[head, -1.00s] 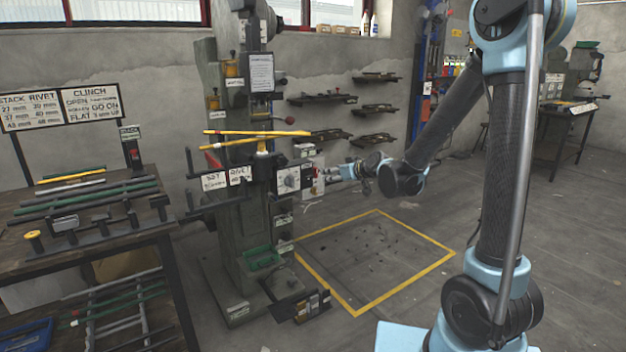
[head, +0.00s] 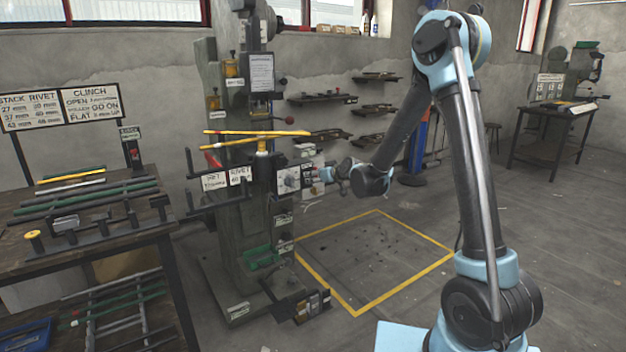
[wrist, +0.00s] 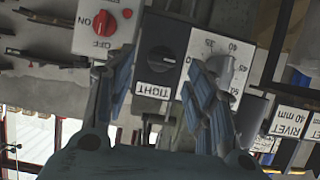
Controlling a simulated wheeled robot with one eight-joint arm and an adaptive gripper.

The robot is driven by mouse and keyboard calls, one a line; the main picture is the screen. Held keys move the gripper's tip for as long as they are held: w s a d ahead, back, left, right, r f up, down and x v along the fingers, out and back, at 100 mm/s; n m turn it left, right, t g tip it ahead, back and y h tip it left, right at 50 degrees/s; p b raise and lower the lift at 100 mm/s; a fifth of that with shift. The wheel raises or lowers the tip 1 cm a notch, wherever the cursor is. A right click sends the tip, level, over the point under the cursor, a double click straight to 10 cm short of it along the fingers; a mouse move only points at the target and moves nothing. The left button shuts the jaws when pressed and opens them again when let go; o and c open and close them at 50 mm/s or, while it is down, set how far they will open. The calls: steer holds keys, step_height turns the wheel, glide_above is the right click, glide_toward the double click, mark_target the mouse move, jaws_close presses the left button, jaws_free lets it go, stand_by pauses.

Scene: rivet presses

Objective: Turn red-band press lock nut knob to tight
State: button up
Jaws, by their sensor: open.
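The lock nut knob (wrist: 161,59) is a round black knob on a dark panel in the wrist view, with a white TIGHT label (wrist: 152,91) beside it. My gripper (wrist: 158,70) is open, its two blue-grey fingers on either side of this panel. The knob shows between the fingers; I cannot tell whether either finger touches it. In the head view the press (head: 240,200) is a tall grey-green machine, and my gripper (head: 324,175) is at the right side of its control box (head: 288,180). I cannot make out a red band.
A red OFF knob (wrist: 104,22) is left of the lock knob, and a grey dial knob (wrist: 226,72) on a numbered white plate is right of it, close to a finger. Yellow bars (head: 255,133) cross the press. A rod-laden bench (head: 90,215) stands left; the yellow-outlined floor (head: 375,255) is mostly clear.

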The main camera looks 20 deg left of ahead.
steer(key=shift+x, duration=1.55)
steer(key=c, duration=1.1)
